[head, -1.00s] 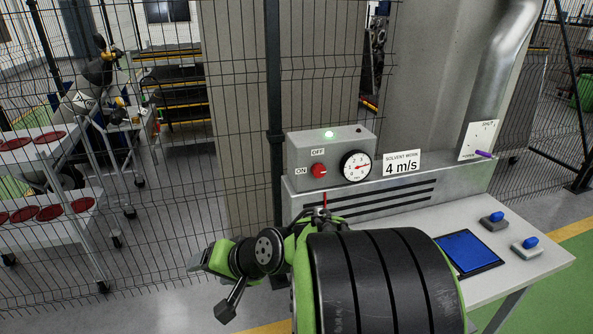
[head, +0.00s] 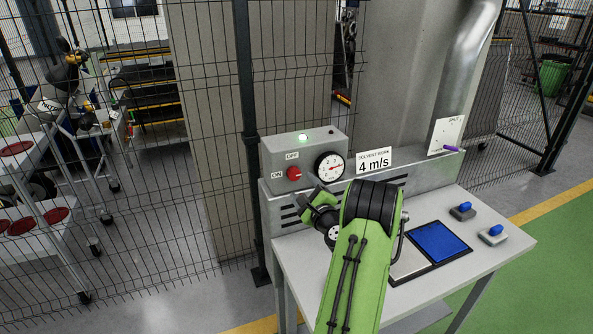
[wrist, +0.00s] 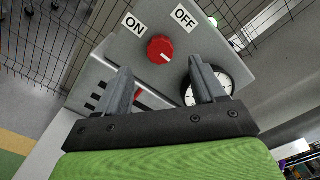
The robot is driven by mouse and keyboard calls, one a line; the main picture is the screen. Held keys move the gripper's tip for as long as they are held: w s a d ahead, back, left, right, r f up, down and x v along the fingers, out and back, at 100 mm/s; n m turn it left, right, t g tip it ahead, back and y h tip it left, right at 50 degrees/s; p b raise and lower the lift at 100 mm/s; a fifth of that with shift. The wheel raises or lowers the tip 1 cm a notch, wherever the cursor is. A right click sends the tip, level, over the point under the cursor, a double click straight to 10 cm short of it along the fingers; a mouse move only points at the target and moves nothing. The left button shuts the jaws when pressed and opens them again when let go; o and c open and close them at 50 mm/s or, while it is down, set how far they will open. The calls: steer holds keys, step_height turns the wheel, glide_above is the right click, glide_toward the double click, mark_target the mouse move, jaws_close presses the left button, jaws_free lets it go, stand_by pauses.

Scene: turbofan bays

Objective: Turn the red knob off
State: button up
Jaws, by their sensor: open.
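The red knob (head: 293,173) is on the front of a grey control box (head: 330,143), between an ON label at its left and an OFF label above it. A small white mark shows on the knob (wrist: 160,49) in the wrist view, but I cannot tell which label it points to. My gripper (wrist: 159,65) is open, its two fingers spread and pointing at the box, with nothing between them. The knob appears just beyond the fingertips, between them in the picture, and not touched. In the head view my gripper (head: 319,197) is right of and below the knob.
A round gauge (head: 329,166) sits right of the knob; a green lamp (head: 303,137) on top is lit. A sign (head: 374,160) reads 4 m/s. The bench (head: 300,250) holds a blue pad (head: 438,242) and two blue-topped blocks. Mesh fence stands behind.

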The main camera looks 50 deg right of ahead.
mark_target(295, 177)
steer(key=p+x, duration=0.1)
steer(key=x, duration=0.5)
steer(key=shift+w+d+p, duration=0.1)
steer(key=shift+w+p, duration=0.05)
steer(key=shift+p, duration=0.2)
steer(key=c, duration=1.1)
steer(key=shift+o, duration=0.2)
steer(key=shift+f+n+b, duration=0.1)
steer(key=shift+n+b, duration=0.2)
steer(key=shift+b, duration=0.3)
steer(key=n+b, duration=0.3)
steer(key=b, duration=0.2)
steer(key=shift+f+n, duration=0.25)
steer(key=shift+n, duration=0.15)
steer(key=n+b, duration=0.4)
steer(key=b, duration=0.2)
steer(key=shift+f, duration=0.1)
steer(key=n+b, duration=0.5)
steer(key=b, duration=0.1)
steer(key=shift+n, duration=0.4)
steer(key=n+b, duration=0.3)
steer(key=b, duration=0.1)
steer(key=shift+n, duration=0.3)
